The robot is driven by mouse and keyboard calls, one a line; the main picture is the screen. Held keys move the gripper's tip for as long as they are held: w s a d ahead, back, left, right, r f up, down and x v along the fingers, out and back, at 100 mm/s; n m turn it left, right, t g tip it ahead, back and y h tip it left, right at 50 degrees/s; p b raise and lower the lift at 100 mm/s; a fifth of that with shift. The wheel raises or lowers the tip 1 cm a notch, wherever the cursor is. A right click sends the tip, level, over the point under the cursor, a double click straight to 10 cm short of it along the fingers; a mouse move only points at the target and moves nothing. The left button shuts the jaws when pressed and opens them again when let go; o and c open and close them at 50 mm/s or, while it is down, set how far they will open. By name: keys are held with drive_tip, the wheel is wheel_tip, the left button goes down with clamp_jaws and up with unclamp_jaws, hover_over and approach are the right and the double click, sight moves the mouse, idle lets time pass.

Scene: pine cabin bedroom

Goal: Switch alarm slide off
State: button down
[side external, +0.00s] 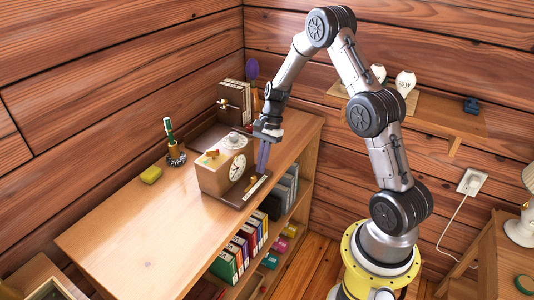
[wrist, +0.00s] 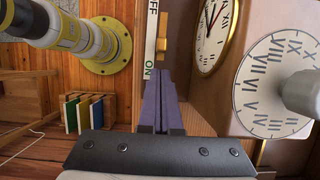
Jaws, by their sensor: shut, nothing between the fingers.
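The wooden alarm clock (side external: 225,168) stands on the shelf top, its white dial facing the front right. On its base, a brass slide knob (side external: 252,180) sits beside a white label strip (side external: 257,187). In the wrist view, the brass slide knob (wrist: 164,42) lies alongside the strip (wrist: 151,42), which reads OFF at the top and ON near my fingertips. The knob lies between the two words; its exact setting is unclear. My gripper (side external: 263,172) is shut and empty, its purple fingers pointing down just behind the knob. In the wrist view, my fingertips (wrist: 158,72) are near the ON end.
The clock body and dial (wrist: 275,85) stand close beside my fingers. Books (side external: 238,248) fill the shelf below. The near shelf top is clear.

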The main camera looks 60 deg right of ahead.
sight(252, 178)
drive_tip(key=shift+a, duration=0.7)
drive_tip(key=shift+a, duration=1.7)
drive_tip(key=d, duration=0.4)
drive_tip(key=shift+d, duration=0.25)
drive_tip(key=v, duration=1)
drive_tip(key=shift+a, duration=0.2)
